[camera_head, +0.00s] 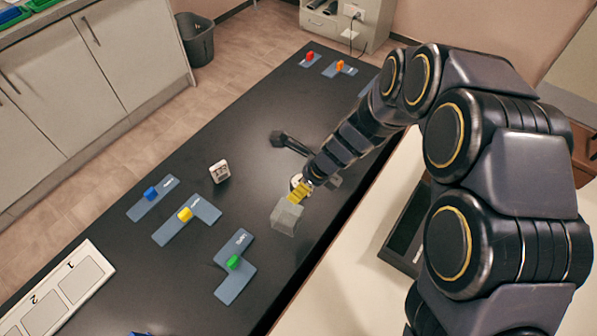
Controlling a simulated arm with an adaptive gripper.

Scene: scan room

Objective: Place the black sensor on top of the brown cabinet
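My gripper (299,191), with yellow fingertips, is low over the black table, beside or just above a clear grey block (287,216). I cannot tell whether the fingers are open or touch the block. A black object with a rounded end and a rod (290,143) lies behind the gripper; it may be the black sensor, but I cannot tell. My arm hides part of that area. A brown cabinet (583,147) shows only in part at the right edge, behind my arm.
The black table (110,265) bears blue-grey plates with blue (150,193), yellow (185,214) and green (233,262) pieces, a small white device (219,171) and a numbered white board (58,292). A black tray (404,240) lies on the pale surface at right.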

